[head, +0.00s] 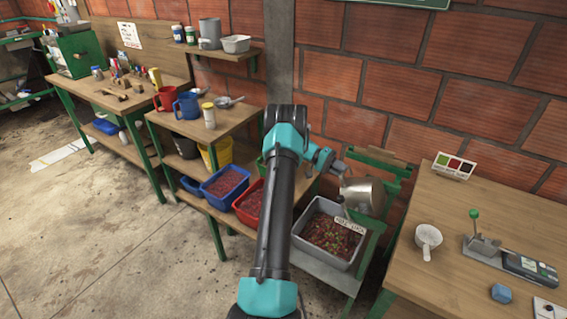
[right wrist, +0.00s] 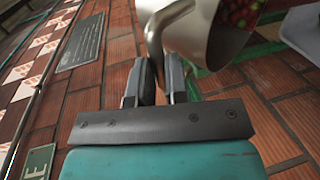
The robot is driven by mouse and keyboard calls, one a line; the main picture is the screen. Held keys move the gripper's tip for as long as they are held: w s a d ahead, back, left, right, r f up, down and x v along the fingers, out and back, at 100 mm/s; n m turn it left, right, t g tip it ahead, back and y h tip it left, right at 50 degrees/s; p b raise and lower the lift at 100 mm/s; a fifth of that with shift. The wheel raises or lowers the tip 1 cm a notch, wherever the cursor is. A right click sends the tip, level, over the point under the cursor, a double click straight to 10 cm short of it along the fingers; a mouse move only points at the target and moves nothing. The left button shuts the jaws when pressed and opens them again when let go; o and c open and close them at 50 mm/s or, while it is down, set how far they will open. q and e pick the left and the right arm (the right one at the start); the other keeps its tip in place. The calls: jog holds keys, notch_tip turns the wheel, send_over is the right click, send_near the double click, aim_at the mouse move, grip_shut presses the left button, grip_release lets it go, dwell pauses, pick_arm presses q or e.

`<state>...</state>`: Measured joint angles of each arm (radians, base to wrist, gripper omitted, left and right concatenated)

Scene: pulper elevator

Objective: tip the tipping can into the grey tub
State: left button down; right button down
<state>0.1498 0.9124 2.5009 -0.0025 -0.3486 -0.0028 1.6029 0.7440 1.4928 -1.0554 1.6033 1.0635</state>
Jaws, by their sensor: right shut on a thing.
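The tipping can (head: 362,196) is a silver metal can above the back right part of the grey tub (head: 298,240). It looks tilted in the head view. My right gripper (head: 338,168) is shut on its handle; the right wrist view shows the bent metal handle (right wrist: 157,30) between the two fingers. Red and green fruit shows inside the mouth of the can (right wrist: 203,38) there. The grey tub holds dark red fruit with some green pieces. A small white label sits at the tub's right side. My left gripper is not in view.
A blue tub (head: 225,202) and a red tub, partly behind my right arm, stand left of the grey tub. A green frame (head: 372,245) is close on the right. The right table (head: 470,220) holds a white cup (head: 428,238) and a small device.

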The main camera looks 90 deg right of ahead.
jog(key=shift+a+f, duration=0.2)
jog(key=shift+f, duration=0.6)
jog(key=c, duration=1.1)
grip_release()
jog(key=shift+d, duration=0.1)
jog(key=shift+w+d+r, duration=0.1)
jog(key=shift+d+r, duration=0.05)
jog(key=v, duration=1.7)
jog(key=shift+d+r, duration=0.1)
jog(key=shift+d, duration=0.1)
jog(key=shift+w, duration=0.1)
